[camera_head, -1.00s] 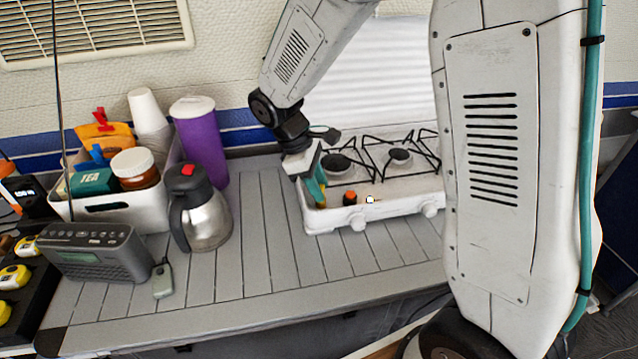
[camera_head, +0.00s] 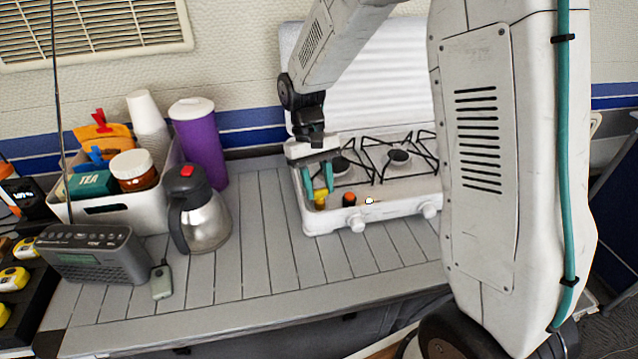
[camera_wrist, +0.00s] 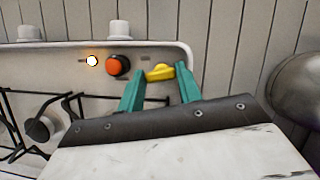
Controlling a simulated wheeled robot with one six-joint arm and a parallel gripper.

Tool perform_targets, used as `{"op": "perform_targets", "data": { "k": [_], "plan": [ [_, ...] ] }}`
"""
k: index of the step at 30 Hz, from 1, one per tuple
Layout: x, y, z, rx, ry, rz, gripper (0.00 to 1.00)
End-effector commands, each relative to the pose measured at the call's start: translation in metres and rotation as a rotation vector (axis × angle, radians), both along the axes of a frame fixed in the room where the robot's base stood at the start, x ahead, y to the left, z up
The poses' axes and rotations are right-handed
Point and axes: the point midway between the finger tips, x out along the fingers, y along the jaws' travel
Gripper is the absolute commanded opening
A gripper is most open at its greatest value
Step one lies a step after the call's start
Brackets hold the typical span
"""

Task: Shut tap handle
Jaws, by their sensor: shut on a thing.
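The yellow tap handle (camera_wrist: 160,73) sits at the corner of the white stove's front, beside the orange-red knob. In the head view the handle (camera_head: 320,199) shows just below my fingertips. My gripper (camera_wrist: 159,76) has its two teal fingers on either side of the handle and is shut on it. In the wrist view the handle spans the space between the fingertips, lying slightly aslant. In the head view my gripper (camera_head: 318,187) points down over the left front corner of the stove.
The white stove (camera_head: 385,208) has burners with black grates and white knobs. The orange-red knob (camera_wrist: 118,65) and a small glowing light (camera_wrist: 92,61) are near the handle. A steel jug (camera_head: 205,222) stands left. The counter (camera_head: 270,250) between is clear.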

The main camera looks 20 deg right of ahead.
Motion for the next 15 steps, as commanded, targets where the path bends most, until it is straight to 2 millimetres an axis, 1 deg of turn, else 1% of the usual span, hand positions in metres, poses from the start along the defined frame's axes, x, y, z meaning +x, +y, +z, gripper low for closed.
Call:
{"op": "perform_targets", "data": {
  "k": [6, 15],
  "plan": [
    [-0.0003, -0.0012, 0.0002, 0.000, 0.001, -0.140, 0.12],
    [-0.0002, -0.0018, 0.0000, 0.000, 0.000, -0.237, 0.12]
  ]
}}
